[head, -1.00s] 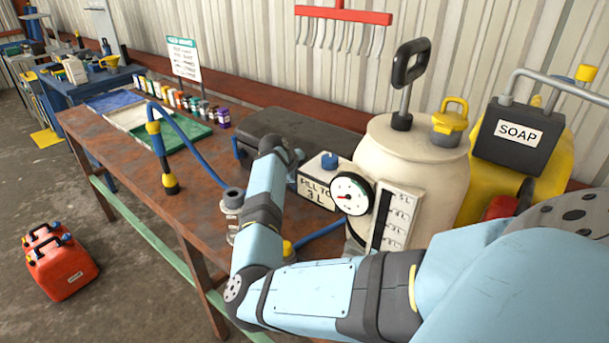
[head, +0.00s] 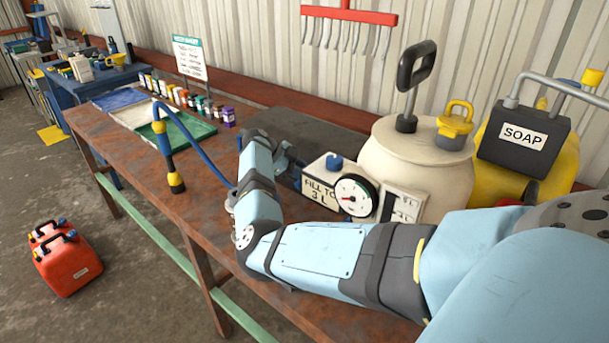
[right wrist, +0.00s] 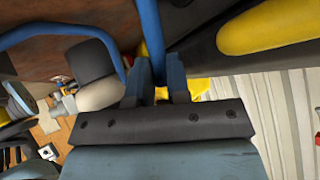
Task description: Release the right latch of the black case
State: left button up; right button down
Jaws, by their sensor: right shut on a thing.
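The black case (head: 312,132) lies closed on the bench in the head view, partly behind my right arm. Its right latch is hidden there by my arm. My right gripper, at the end of the arm at the case's near side, is mostly hidden in the head view. The right wrist view shows its two blue-grey fingers (right wrist: 156,82) close together, with a narrow blue part (right wrist: 151,32) in line with the gap. I cannot tell whether this is the latch or a hose. My left gripper is not in view.
A white box with a gauge (head: 355,196) and a cream tank (head: 415,165) stand right of the case. A yellow soap container (head: 565,150) is further right. A wand on a blue hose (head: 205,155), a green tray (head: 190,132) and small bottles (head: 205,108) are left.

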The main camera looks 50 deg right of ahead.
jog(key=shift+w+r+n+g+b, duration=0.1)
jog(key=shift+w+n+g+b, duration=0.3)
jog(key=shift+g, duration=0.3)
jog(key=shift+w+h, duration=0.1)
jog(key=shift+h, duration=0.2)
jog(key=c, duration=1.4)
grip_release()
jog(key=shift+a, duration=0.1)
jog(key=shift+b+v, duration=1.65)
jog(key=shift+v, duration=5.25)
jog(key=shift+w, duration=0.1)
